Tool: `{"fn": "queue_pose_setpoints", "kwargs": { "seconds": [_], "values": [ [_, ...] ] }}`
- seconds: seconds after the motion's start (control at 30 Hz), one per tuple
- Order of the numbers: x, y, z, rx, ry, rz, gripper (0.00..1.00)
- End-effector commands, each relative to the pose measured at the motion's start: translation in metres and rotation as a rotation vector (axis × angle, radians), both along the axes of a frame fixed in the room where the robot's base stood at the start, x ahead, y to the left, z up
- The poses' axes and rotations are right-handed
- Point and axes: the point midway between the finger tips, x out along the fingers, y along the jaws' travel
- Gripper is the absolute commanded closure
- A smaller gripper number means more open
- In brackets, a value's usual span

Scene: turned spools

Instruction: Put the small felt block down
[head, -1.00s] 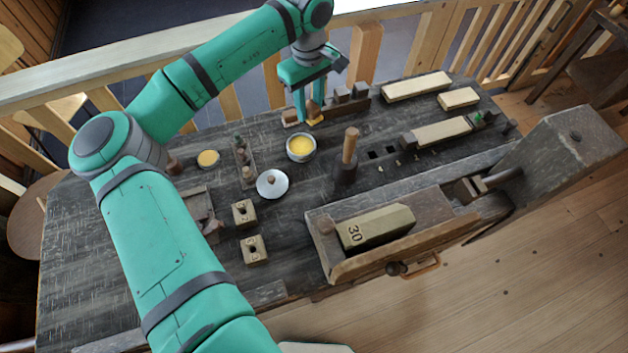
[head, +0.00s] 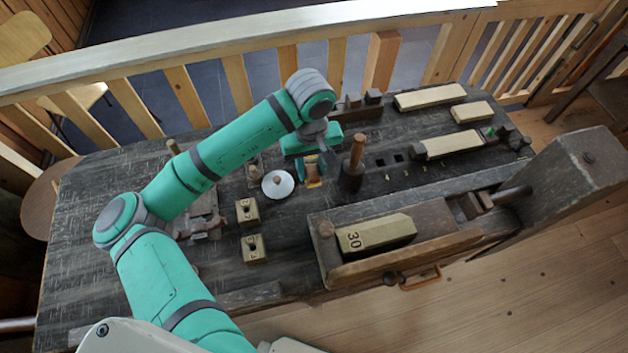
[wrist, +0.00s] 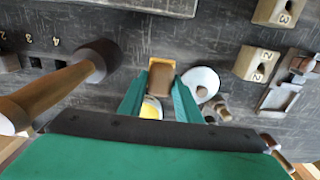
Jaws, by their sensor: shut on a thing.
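My gripper (head: 312,176) is over the bench between the mallet and the round lid. Its fingers are shut on the small felt block (head: 313,170), brown with an orange-yellow face. In the wrist view the block (wrist: 161,74) sits between the teal fingertips, its orange edge showing at the far side. The fingers hide part of its sides. I cannot tell whether its underside touches the bench or hangs just above it.
The mallet (head: 351,180) stands close to the right of my gripper, the pale lid (head: 278,184) close to the left. The yellow-filled tin (wrist: 152,108) is partly hidden behind the block. Two numbered blocks (head: 247,211) (head: 254,249) stand left. Bare bench lies in front.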

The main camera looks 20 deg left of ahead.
Motion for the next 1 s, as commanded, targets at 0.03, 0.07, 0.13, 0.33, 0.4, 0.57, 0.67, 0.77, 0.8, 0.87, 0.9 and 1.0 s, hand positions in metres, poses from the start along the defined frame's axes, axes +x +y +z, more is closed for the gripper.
{"fn": "queue_pose_setpoints", "kwargs": {
  "seconds": [0.03,0.07,0.13,0.33,0.4,0.57,0.67,0.77,0.8,0.87,0.9,1.0],
  "values": [
    [-0.001,0.000,-0.007,0.000,0.002,0.001,0.87],
    [-0.001,0.000,-0.010,0.000,0.002,0.001,0.87],
    [0.000,0.000,-0.015,-0.001,0.001,0.001,0.87],
    [0.000,0.000,-0.031,-0.001,0.002,0.000,0.87],
    [-0.001,0.000,-0.040,0.000,0.002,-0.001,0.87],
    [0.000,0.000,-0.055,-0.001,0.001,-0.001,0.87],
    [0.000,0.000,-0.055,-0.001,-0.001,-0.001,0.87],
    [0.000,0.000,-0.055,-0.001,0.000,-0.001,0.87],
    [0.000,0.000,-0.055,-0.001,0.000,-0.001,0.87],
    [0.000,-0.001,-0.057,-0.001,0.000,-0.001,0.87],
    [0.000,-0.001,-0.058,-0.002,0.001,0.000,0.87],
    [0.000,0.000,-0.057,-0.001,0.001,-0.001,0.51]
  ]
}}
